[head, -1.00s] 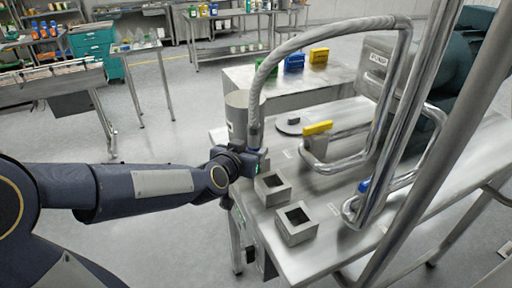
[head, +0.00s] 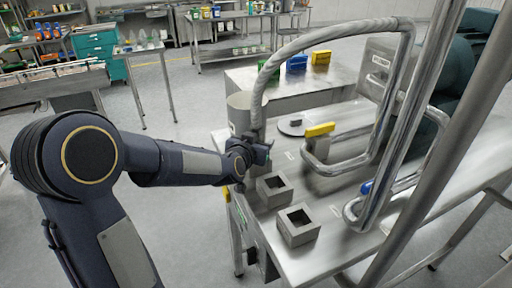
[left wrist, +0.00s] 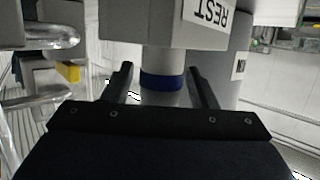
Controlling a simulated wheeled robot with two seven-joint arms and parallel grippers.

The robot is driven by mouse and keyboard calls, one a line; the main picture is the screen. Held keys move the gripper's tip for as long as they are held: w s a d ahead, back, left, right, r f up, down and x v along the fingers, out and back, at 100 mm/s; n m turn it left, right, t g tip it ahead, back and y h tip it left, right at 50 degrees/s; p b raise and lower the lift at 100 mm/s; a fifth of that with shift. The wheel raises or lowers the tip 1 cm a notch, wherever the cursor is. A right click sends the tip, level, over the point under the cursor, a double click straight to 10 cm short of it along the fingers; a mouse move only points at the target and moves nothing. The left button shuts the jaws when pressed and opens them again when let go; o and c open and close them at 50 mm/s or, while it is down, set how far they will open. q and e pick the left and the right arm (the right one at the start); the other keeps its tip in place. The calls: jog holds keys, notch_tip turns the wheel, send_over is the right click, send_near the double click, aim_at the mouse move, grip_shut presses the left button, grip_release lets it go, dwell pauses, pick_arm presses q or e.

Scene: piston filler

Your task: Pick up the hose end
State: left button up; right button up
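The grey braided hose (head: 258,97) arches down from the pipework. Its lower end passes behind my left gripper (head: 262,154), which is beside it above the table's left edge. In the left wrist view, the hose end (left wrist: 162,79) is a pale cylinder with a blue band, next to a grey block labelled REST (left wrist: 150,25). My left gripper's two fingers (left wrist: 164,86) stand apart, one on each side of the cylinder in the picture. I see no clear contact. My right gripper is not in view.
Two square hollow metal blocks stand on the steel table (head: 340,245), one at the left (head: 273,190) and one nearer (head: 298,226). A grey cylindrical container (head: 240,112) stands behind the gripper. Bent steel pipes (head: 385,140) with a yellow handle (head: 319,130) fill the middle.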

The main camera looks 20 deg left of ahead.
pick_arm(q)
grip_shut()
jog(key=shift+r, duration=0.1)
notch_tip(320, 180, up, 17)
jog(key=p, duration=0.6)
dwell(0.9)
